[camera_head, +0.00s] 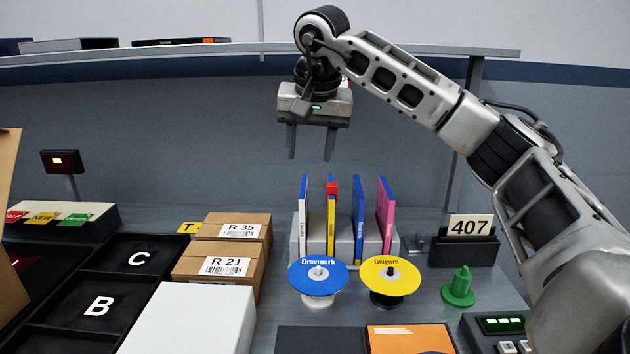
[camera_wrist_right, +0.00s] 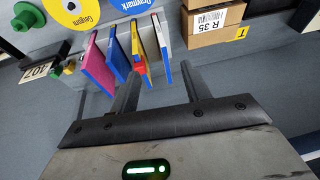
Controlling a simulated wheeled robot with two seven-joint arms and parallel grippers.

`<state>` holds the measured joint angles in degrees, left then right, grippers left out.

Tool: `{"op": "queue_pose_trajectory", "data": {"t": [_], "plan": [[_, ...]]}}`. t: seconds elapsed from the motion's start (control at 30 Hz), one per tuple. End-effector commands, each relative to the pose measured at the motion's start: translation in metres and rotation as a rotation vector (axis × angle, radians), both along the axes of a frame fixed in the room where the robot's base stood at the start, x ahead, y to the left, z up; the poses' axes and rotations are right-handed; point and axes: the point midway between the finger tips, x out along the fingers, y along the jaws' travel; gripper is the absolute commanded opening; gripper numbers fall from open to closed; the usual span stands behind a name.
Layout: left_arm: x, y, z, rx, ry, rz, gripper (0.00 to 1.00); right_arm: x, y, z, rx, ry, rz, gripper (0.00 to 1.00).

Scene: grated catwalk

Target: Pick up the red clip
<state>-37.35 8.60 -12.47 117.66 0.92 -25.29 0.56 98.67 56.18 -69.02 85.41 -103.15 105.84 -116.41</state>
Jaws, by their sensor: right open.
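The red clip (camera_head: 331,188) sits on the top part of a thin yellow and blue book (camera_head: 331,228), second from the left in a grey rack. In the right wrist view the clip (camera_wrist_right: 140,68) is a small red patch on the yellow-edged book, close to one finger in the picture. My right gripper (camera_head: 310,157) is open and empty, pointing down above the rack, above and slightly left of the clip. Its two fingers also show in the right wrist view (camera_wrist_right: 160,72). My left gripper is not in view.
A white book (camera_head: 303,220), a blue book (camera_head: 358,222) and a pink book (camera_head: 385,218) stand beside the clipped one. Blue (camera_head: 318,276) and yellow (camera_head: 390,274) discs are in front. Cardboard boxes (camera_head: 215,268) stand left. A shelf (camera_head: 200,50) runs behind.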

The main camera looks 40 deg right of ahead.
Motion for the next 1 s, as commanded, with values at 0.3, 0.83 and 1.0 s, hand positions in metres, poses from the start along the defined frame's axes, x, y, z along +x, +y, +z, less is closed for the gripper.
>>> {"op": "queue_pose_trajectory", "data": {"t": [0.3, 0.83, 1.0], "plan": [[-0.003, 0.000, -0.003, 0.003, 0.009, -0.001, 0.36, -0.011, -0.048, 0.010, -0.120, 0.016, -0.044, 0.47], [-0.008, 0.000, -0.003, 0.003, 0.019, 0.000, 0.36, 0.014, -0.068, -0.067, -0.116, 0.010, -0.041, 0.47], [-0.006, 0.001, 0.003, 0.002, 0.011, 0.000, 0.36, 0.019, -0.077, -0.081, -0.116, 0.013, -0.043, 0.47]]}}
